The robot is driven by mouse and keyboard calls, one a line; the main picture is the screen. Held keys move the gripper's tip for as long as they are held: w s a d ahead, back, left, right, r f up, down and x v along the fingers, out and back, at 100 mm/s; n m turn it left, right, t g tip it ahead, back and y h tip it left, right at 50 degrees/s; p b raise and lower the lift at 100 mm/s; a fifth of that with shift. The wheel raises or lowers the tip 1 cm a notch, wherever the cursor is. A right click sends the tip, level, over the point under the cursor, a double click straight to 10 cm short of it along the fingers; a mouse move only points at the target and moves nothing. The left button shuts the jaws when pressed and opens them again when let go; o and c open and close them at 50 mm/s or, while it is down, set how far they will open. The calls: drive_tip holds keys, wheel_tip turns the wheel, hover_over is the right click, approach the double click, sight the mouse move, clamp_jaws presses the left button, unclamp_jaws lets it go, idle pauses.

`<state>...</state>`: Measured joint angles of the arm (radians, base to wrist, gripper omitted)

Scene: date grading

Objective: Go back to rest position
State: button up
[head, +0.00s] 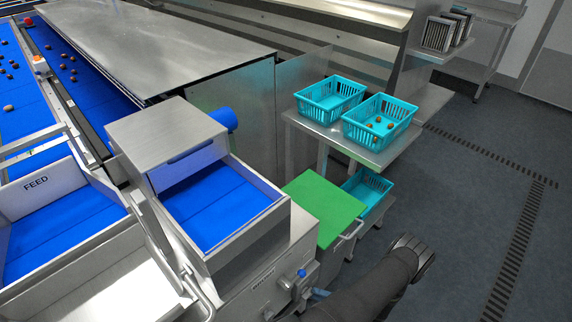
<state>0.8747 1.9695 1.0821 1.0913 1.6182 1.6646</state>
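My gripper (418,255) is at the lower right of the head view, at the end of my dark arm. It hangs over the grey floor, to the right of the green board and apart from it. Its dark fingers lie close together and point up and to the right. I cannot tell whether they are open or shut, and I see nothing held in them.
Two teal baskets (330,101) (352,127) stand on a steel table (377,158); the right one holds several dates. Another teal basket (378,186) sits lower, beside the green board (325,205). Blue belts (215,205) lie left. Floor at right is clear.

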drive_tip(key=shift+w+a+r+n+h, duration=0.1)
drive_tip(key=shift+a+r+n+h, duration=0.25)
drive_tip(key=shift+n, duration=0.65)
drive_tip(key=shift+w+a+n+h, duration=0.1)
drive_tip(key=shift+a+n+h, duration=0.15)
drive_tip(key=shift+n+h, duration=0.55)
drive_tip(key=shift+a+r+n+h, duration=0.2)
drive_tip(key=shift+a+n+h, duration=0.1)
drive_tip(key=shift+n, duration=0.9)
drive_tip(key=shift+s+d+f+m+y, duration=0.2)
drive_tip(key=shift+d+m+y, duration=0.35)
drive_tip(key=shift+m, duration=0.45)
drive_tip(key=shift+s+d+f+m+y, duration=0.2)
drive_tip(key=shift+d+m+y, duration=0.2)
drive_tip(key=shift+d+m, duration=0.45)
drive_tip(key=shift+s+d+f+m+y, duration=0.2)
drive_tip(key=shift+d+m+y, duration=0.3)
drive_tip(key=shift+m, duration=0.65)
drive_tip(key=shift+a, duration=0.15)
